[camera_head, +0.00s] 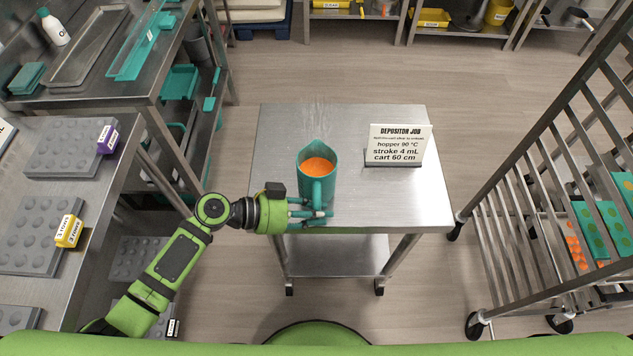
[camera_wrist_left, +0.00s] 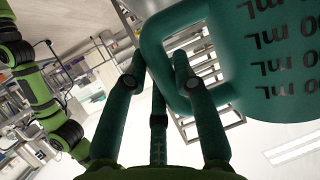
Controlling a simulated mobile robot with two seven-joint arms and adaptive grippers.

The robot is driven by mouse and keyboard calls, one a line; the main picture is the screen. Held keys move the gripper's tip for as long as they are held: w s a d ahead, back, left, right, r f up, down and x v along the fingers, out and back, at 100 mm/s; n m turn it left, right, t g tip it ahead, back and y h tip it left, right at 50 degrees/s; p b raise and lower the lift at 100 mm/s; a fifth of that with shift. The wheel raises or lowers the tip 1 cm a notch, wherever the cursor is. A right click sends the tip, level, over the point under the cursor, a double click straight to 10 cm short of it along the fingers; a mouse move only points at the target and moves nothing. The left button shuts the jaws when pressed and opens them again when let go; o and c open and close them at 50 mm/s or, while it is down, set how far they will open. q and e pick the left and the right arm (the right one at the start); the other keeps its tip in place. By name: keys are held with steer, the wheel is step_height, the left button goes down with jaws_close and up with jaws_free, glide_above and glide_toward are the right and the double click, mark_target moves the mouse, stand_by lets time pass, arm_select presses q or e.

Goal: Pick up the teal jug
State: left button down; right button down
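The teal jug (camera_head: 317,178) stands upright on the steel cart (camera_head: 275,140), with orange liquid inside and its handle toward me. My left gripper (camera_head: 322,209) is at the handle, on the near side of the jug. In the left wrist view, the fingers of my left gripper (camera_wrist_left: 159,62) lie on either side of the jug's handle (camera_wrist_left: 154,50), one of them at the handle opening. I cannot tell whether they press on it. Dark volume marks show on the jug wall (camera_wrist_left: 245,60). My right gripper is not in view.
A "Depositor Job" sign (camera_head: 398,147) stands on the cart to the right of the jug. Benches with grey moulds (camera_head: 72,147) are at left. A tall rack (camera_head: 530,180) with trays stands at right. The cart top between jug and sign is clear.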

mark_target(317, 205)
arm_select(q)
steer(key=shift+w+r, duration=0.1)
steer(key=shift+r, duration=0.1)
steer(key=shift+r, duration=0.7)
step_height(317, 205, up, 2)
steer(key=shift+r+b, duration=0.1)
steer(key=shift+b, duration=0.45)
steer(key=s+d+r, duration=0.7)
steer(key=d, duration=0.2)
steer(key=shift+s+r+b, duration=0.15)
steer(key=shift+s+b, duration=0.1)
steer(key=shift+b, duration=0.15)
